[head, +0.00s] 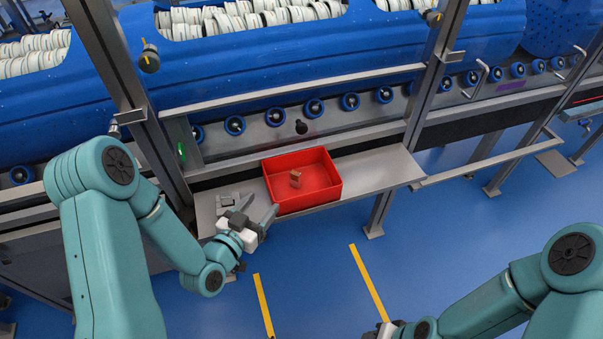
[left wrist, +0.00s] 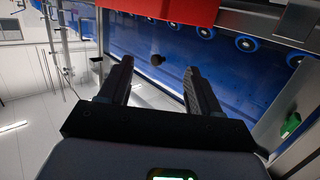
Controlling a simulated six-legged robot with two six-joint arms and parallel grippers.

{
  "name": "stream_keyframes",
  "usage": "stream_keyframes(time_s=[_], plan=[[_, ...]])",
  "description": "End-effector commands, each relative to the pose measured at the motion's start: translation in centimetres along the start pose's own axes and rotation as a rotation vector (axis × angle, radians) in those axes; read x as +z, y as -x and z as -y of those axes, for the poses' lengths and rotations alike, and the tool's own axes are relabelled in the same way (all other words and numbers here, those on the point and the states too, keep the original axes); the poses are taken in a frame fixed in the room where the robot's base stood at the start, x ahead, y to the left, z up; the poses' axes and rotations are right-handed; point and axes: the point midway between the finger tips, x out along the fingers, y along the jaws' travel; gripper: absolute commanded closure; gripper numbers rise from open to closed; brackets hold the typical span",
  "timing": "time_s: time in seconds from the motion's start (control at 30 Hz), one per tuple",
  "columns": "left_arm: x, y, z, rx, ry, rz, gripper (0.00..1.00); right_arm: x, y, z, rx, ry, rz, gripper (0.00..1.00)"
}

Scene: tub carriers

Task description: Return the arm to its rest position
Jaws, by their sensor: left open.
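My left gripper (head: 258,210) is open and empty, in front of the shelf and close to the left front corner of a red tub. Its two fingers (left wrist: 160,82) also show apart in the left wrist view, with nothing between them. My right arm (head: 520,290) enters at the lower right. Only a small white and dark part of its end shows at the bottom edge, and its fingers are out of view. The red tub (head: 322,188) sits on the metal shelf with small brown pieces (head: 295,178) inside. Its red surface (left wrist: 170,10) shows at the top of the left wrist view.
The grey metal shelf (head: 385,170) runs below a machine with blue drums (head: 285,65). Upright metal posts (head: 435,75) stand on both sides. The blue floor with yellow lines (head: 367,280) is open in front.

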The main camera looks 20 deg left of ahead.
Motion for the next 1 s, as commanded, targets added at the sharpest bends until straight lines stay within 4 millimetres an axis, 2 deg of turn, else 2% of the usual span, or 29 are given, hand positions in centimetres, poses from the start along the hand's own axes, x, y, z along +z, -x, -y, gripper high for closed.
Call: stream_keyframes(time_s=[0.1, 0.57, 0.67, 0.73, 0.77, 0.87, 0.9, 0.97, 1.0], plan=[[-0.1, 0.2, 0.0, -0.001, 0.003, 0.001, 0.37, 0.0, 0.6, 0.2, 0.0, 0.0, 0.0, 0.57], [0.1, 0.2, -0.1, -0.001, 0.002, -0.001, 0.37, 0.0, 0.5, 0.2, 0.0, 0.0, 0.0, 0.57], [-0.2, -0.1, -1.2, 0.026, 0.0, -0.006, 0.37, 0.0, 0.5, 0.2, 0.0, 0.0, 0.0, 0.57], [-0.3, -0.6, -3.5, 0.08, -0.001, -0.007, 0.37, 0.0, 0.5, 0.2, 0.0, 0.0, 0.0, 0.57], [0.2, -0.9, -4.8, 0.103, -0.001, 0.016, 0.37, 0.0, 0.5, 0.2, 0.0, 0.0, 0.0, 0.57], [5.0, -0.8, -8.2, 0.163, 0.04, 0.255, 0.37, 0.0, 0.5, 0.2, 0.0, 0.0, 0.0, 0.57], [7.3, -0.1, -9.2, 0.177, 0.074, 0.375, 0.37, 0.0, 0.5, 0.2, 0.0, 0.0, 0.0, 0.57], [10.5, 1.4, -10.5, 0.185, 0.135, 0.556, 0.37, 0.0, 0.5, 0.2, 0.0, 0.0, 0.0, 0.57], [12.5, 2.7, -11.2, 0.179, 0.181, 0.678, 0.37, 0.0, 0.5, 0.2, 0.0, 0.0, 0.0, 0.57]])
